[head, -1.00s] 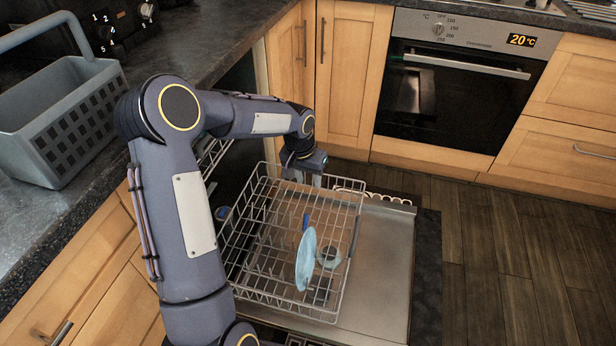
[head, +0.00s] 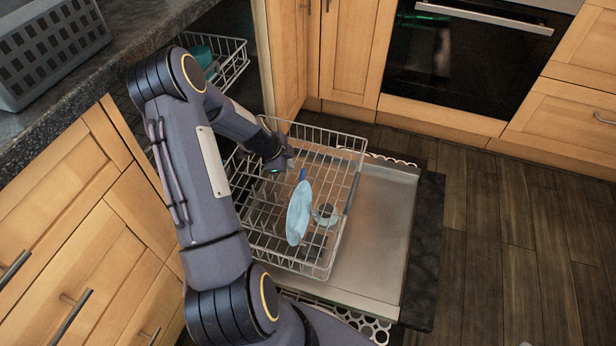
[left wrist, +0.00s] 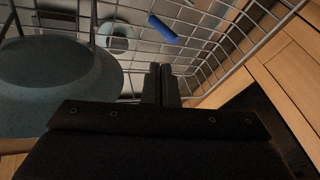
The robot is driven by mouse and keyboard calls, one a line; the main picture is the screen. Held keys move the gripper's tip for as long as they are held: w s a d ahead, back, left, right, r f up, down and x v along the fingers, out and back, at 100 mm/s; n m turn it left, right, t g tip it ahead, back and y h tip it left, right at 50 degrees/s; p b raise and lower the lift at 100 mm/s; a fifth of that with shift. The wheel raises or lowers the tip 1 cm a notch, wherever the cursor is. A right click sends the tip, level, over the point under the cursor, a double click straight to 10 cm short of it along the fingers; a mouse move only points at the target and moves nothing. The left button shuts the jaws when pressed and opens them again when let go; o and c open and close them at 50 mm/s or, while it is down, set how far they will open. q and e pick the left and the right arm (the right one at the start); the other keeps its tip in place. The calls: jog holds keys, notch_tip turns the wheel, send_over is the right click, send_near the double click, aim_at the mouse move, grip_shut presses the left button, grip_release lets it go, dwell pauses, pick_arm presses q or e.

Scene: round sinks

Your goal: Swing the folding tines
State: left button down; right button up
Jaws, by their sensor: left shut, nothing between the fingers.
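The wire dishwasher rack (head: 345,190) is pulled out over the open door. Its folding tines (head: 262,218) look like thin wires in its left part; their tilt is hard to tell. A small blue piece (head: 303,174) sits inside the rack near the plate; it also shows in the left wrist view (left wrist: 162,29). My left gripper (head: 288,160) is shut and empty over the rack's far left part. In the left wrist view its fingertips (left wrist: 162,70) lie together below the blue piece, apart from it in the picture.
A light blue plate (head: 299,213) stands on edge in the rack, beside a small grey-green cup (head: 325,214). An upper rack (head: 232,62) is behind my left arm. The open door (head: 385,225) is bare right of the rack. The floor (head: 500,240) is clear.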

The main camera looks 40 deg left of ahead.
pick_arm(q)
jog(key=b+x, duration=0.1)
jog(key=x, duration=0.4)
jog(key=b+x, duration=0.2)
jog(key=x, duration=0.3)
jog(key=shift+s+a+f, duration=0.1)
jog(key=shift+a+f, duration=0.05)
jog(key=shift+a, duration=0.1)
